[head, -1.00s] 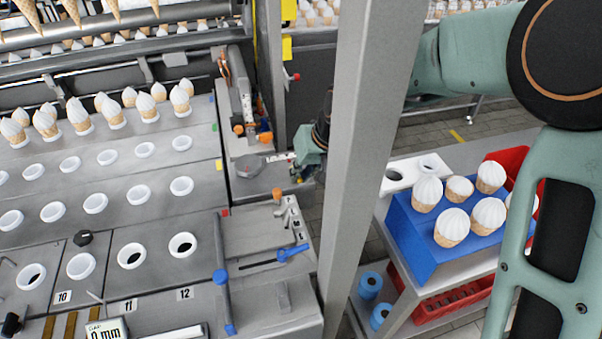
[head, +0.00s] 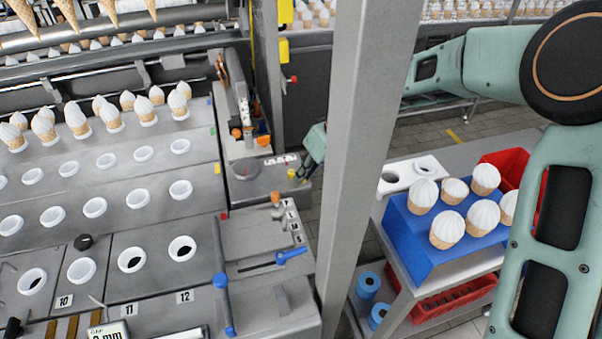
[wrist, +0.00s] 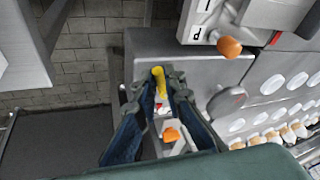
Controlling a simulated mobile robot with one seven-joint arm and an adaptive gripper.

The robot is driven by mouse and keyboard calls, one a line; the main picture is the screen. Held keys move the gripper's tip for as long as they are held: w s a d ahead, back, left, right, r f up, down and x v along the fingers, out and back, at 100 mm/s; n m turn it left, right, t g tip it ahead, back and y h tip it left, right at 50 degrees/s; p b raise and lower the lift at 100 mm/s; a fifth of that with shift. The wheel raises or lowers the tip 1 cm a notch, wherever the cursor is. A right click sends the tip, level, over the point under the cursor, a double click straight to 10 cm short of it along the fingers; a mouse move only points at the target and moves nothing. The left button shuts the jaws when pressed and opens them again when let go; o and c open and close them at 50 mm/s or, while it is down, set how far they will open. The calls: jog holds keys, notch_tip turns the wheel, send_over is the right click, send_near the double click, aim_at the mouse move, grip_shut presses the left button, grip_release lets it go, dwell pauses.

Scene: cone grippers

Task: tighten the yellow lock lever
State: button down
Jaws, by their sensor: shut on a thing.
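The yellow lock lever (wrist: 157,76) stands up between my fingertips in the wrist view, at the near corner of a grey machine deck. My gripper (wrist: 160,84) is shut on it, with dark fingers on both sides. The lever's lower part and pivot are partly hidden by the fingers. In the head view a small yellow bit of the lever (head: 291,174) shows just left of my gripper (head: 298,178). My wrist there is mostly hidden behind the grey post.
The grey post (head: 356,150) stands between the head camera and my wrist. An orange-knobbed lever (wrist: 229,47) on a marked plate is close by, as is a grey round disc (wrist: 227,101). A blue cone stand (head: 410,235) is on the right-hand cart.

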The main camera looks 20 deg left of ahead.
jog(key=w+n+g, duration=0.1)
jog(key=n, duration=0.2)
jog(key=shift+w+d+p, duration=0.1)
jog(key=shift+w+p, duration=0.05)
jog(key=shift+p, duration=0.2)
jog(key=n+g, duration=0.1)
jog(key=w+n+p, duration=0.1)
jog(key=n, duration=0.1)
jog(key=shift+w+n+g+h, duration=0.15)
jog(key=shift+n+g+h, duration=0.15)
jog(key=shift+g+h, duration=0.1)
jog(key=n, duration=0.1)
jog(key=w+n, duration=0.1)
jog(key=shift+a+n+g+h+p, duration=0.25)
jog(key=shift+n+g+h+p, duration=0.05)
jog(key=shift+g+p, duration=0.1)
jog(key=shift+w+a+n+g+h+p, duration=0.2)
jog(key=shift+w+n+g+h+p, duration=0.1)
jog(key=shift+n, duration=0.55)
jog(key=shift+w+a+n+g+h+p, duration=0.2)
jog(key=shift+w+n+h+p, duration=0.1)
jog(key=shift+n, duration=0.55)
jog(key=c, duration=2)
grip_release()
